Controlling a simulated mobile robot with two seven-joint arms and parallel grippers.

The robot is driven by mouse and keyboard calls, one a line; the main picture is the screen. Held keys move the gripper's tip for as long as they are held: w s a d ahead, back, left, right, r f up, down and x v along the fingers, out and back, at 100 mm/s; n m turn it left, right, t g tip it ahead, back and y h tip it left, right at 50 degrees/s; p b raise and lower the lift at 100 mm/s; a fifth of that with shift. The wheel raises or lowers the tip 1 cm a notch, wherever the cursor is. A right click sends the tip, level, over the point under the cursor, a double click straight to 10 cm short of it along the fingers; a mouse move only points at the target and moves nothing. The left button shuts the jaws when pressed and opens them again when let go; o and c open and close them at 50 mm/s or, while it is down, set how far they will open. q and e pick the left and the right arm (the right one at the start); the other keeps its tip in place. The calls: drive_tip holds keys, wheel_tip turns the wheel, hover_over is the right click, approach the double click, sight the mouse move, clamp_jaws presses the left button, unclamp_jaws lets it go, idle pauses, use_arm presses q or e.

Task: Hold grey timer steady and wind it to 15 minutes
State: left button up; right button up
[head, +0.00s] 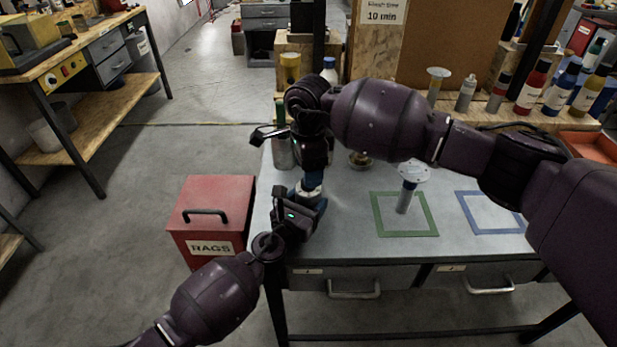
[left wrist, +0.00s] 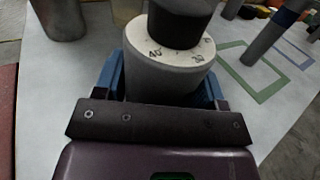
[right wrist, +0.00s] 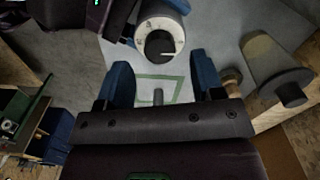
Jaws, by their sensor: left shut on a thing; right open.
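The grey timer (head: 308,190) is a grey cylinder with a white numbered dial and a black knob. It stands near the left end of the bench. In the left wrist view the timer (left wrist: 165,78) is between the blue fingers of my left gripper (left wrist: 165,75), which is shut on its body. The numbers 40 and 30 face that camera. My right gripper (right wrist: 160,75) is open above the timer, pointing down. In the right wrist view the black knob (right wrist: 159,45) with a pale mark lies beyond the fingertips, apart from them. The exact setting is unreadable.
A grey post with a pale round top (head: 405,198) stands in the green outline (head: 376,212). A blue outline (head: 466,206) is to its right. A red RAGS box (head: 212,215) stands left of the bench. Bottles (head: 530,88) line the back. A sign (head: 382,14) reads 10 min.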

drive_tip(key=shift+f, duration=1.6)
drive_tip(key=c, duration=0.9)
drive_tip(key=shift+c, duration=0.2)
